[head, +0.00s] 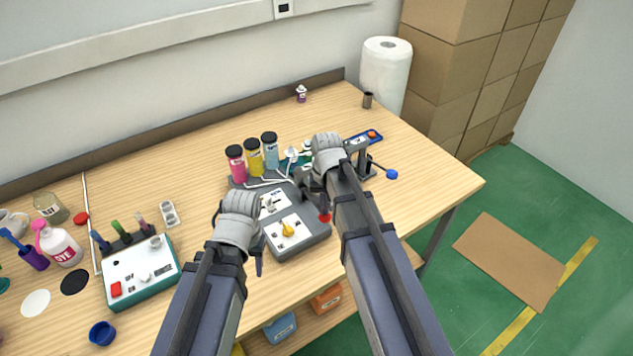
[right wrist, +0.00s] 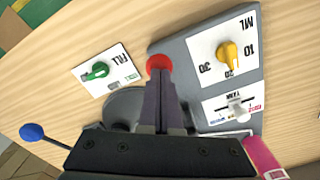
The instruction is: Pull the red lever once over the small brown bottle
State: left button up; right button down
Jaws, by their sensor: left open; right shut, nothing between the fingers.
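The red lever's round knob (right wrist: 159,63) shows in the right wrist view at the edge of the grey dispenser (head: 298,240); it also shows in the head view (head: 324,217). My right gripper (right wrist: 160,88) is shut and empty, with its fingertips right at the red knob; I cannot tell whether they touch it. My left gripper (head: 239,238) is open in front of the dispenser's left side, partly hidden by its own wrist. I cannot make out the small brown bottle; my right arm covers part of the dispenser area.
The dispenser has a yellow dial (right wrist: 230,54) and a white slider (right wrist: 237,107). A green knob (right wrist: 97,70) sits on a FILL card. A blue-knobbed lever (head: 391,174) stands right. Pink (head: 236,164), yellow (head: 254,158) and blue (head: 270,150) bottles stand behind. The table's front right is clear.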

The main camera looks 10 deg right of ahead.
notch_tip(320, 180, up, 8)
jog(key=p, duration=0.7)
jog(key=shift+f, duration=0.2)
dwell(0.6)
jog(key=s+a+f+n+b, duration=0.2)
jog(key=s+a+n, duration=0.1)
jog(key=s+a, duration=0.2)
jog(key=s+a+f+n+h+b, duration=0.1)
jog(key=s+a+f+n+b, duration=0.1)
jog(key=s+a, duration=0.3)
jog(key=s, duration=0.4)
jog(key=shift+s+a+n, duration=0.15)
jog(key=shift+a+n, duration=0.1)
jog(key=shift+n, duration=0.15)
jog(key=shift+f, duration=0.1)
